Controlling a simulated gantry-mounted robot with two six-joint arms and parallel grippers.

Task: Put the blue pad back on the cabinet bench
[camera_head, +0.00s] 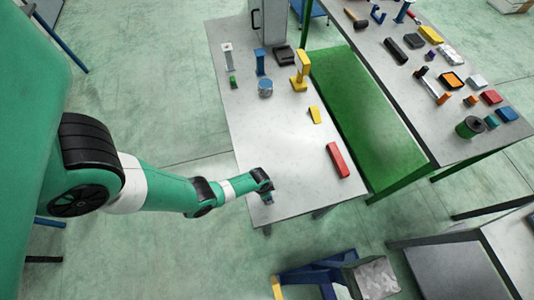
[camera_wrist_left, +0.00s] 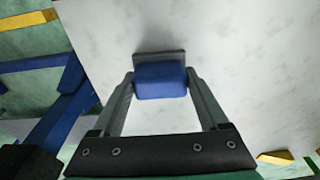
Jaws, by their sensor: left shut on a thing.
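My left gripper (camera_head: 268,199) comes in from the left and points down at the near end of the white-topped cabinet bench (camera_head: 262,130). In the left wrist view it is shut on the blue pad (camera_wrist_left: 160,84), a small blue block between the two grey fingers. A dark grey plate (camera_wrist_left: 160,57) shows right behind the pad. The white bench top (camera_wrist_left: 235,70) fills much of that view beyond the pad. I cannot tell whether the pad touches the bench top. In the head view the pad is mostly hidden by the gripper. My right gripper is not in view.
On the bench stand a grey cabinet (camera_head: 270,22), a yellow holder (camera_head: 300,70), a blue cylinder (camera_head: 265,88), a yellow wedge (camera_head: 315,115) and a red block (camera_head: 338,160). The bench's near left area is clear. A blue stand (camera_head: 318,272) is below the near edge.

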